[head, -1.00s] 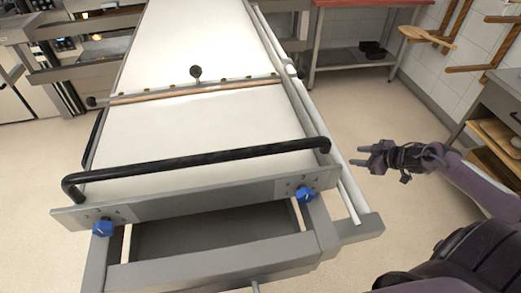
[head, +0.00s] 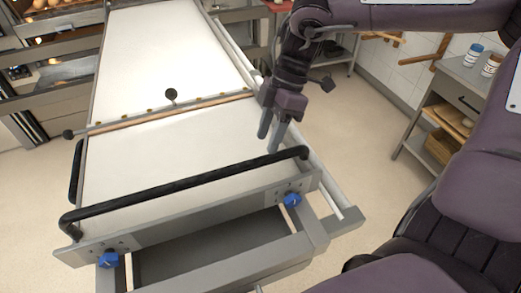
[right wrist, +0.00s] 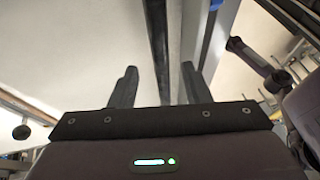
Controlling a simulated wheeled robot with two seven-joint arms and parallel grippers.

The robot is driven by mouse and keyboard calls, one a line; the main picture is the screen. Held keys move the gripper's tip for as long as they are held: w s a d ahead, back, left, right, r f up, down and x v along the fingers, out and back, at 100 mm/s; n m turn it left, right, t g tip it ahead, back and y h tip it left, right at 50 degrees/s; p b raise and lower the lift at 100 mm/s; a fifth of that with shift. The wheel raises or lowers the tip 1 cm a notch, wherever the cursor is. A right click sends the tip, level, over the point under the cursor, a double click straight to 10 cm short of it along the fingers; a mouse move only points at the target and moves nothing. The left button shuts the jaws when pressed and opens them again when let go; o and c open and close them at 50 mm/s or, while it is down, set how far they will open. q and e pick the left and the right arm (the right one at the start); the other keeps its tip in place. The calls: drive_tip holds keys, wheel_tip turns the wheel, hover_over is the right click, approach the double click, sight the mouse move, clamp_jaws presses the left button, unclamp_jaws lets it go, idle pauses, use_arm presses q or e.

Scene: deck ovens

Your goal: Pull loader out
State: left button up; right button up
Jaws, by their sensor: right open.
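The loader (head: 160,60) is a long table with a white belt and a grey metal frame. Its black handle bar (head: 185,188) runs across the near end, above two blue knobs. My right gripper (head: 270,138) points down over the loader's right edge, just behind the right end of the handle. My left gripper is not in view.
A deck oven (head: 45,85) stands at the far left. At the right, a grey side table (head: 462,82) holds jars, with shelves below. A rail with wooden peels hangs on the tiled wall. The floor right of the loader is clear.

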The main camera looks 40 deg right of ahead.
sight(260, 158)
drive_tip(key=p+x, duration=0.1)
drive_tip(key=x, duration=0.4)
drive_tip(key=shift+a, duration=0.15)
clamp_jaws()
